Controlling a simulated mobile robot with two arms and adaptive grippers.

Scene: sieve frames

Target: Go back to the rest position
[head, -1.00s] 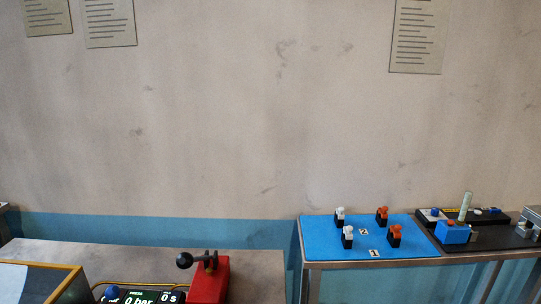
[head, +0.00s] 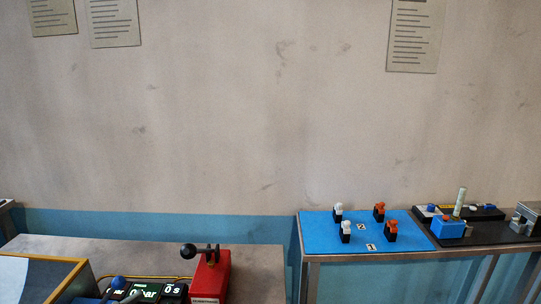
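Neither of my grippers shows in the head view, so I cannot see what they hold or how they stand. The view takes in a wall with a low table at the left and a second table at the right. A red press-like device (head: 212,278) with a black ball lever (head: 188,251) stands on the left table (head: 130,252). Beside it is a dark display (head: 150,292) with lit digits, partly hidden by a blue-knobbed part (head: 118,283).
A blue mat (head: 320,238) on the right table bears several small white-topped and orange-topped pieces and number labels. A dark tray (head: 480,236) with a blue block (head: 448,228) and an upright pale cylinder (head: 460,201) lies right of it. A gap separates the tables.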

